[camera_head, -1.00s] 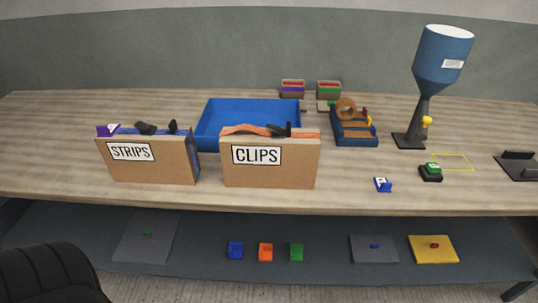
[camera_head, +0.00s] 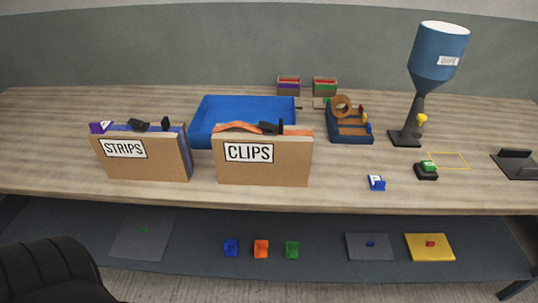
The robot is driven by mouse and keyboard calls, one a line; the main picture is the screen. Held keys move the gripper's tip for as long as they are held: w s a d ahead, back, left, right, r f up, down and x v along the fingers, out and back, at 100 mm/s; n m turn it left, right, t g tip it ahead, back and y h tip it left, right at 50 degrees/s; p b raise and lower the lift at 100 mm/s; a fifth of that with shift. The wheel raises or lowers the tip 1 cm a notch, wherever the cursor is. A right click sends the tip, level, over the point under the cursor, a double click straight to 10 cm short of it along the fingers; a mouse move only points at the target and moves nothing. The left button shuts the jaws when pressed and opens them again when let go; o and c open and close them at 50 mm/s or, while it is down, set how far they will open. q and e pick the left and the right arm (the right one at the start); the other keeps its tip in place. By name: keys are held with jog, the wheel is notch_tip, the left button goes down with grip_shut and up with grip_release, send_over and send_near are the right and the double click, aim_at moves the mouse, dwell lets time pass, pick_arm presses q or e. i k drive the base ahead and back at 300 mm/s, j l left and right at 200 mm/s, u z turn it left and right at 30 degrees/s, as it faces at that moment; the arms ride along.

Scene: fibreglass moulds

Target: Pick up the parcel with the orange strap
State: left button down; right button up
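The parcel with the orange strap is a brown box labelled CLIPS (camera_head: 264,169), standing upright near the front edge of the table. Its orange strap (camera_head: 235,127) runs over the top, with a black piece beside it. A similar brown box labelled STRIPS (camera_head: 148,168) stands to its left, with a blue strap and a purple tab on top. Neither of my grippers is in view. A dark rounded shape at the lower left is cut off by the frame.
A blue tray (camera_head: 202,119) lies behind the parcels. A tape dispenser (camera_head: 349,131), a blue hopper on a stand (camera_head: 437,55) and a small blue block (camera_head: 376,183) stand to the right. A lower shelf (camera_head: 200,275) holds small coloured pieces and flat plates.

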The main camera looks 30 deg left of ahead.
aim_at(244, 153)
jog(key=i+l, duration=0.25)
jog(key=l, duration=0.15)
jog(key=i+l, duration=0.25)
jog(key=l, duration=0.15)
jog(key=i+l+u, duration=0.1)
jog(key=u, duration=1.2)
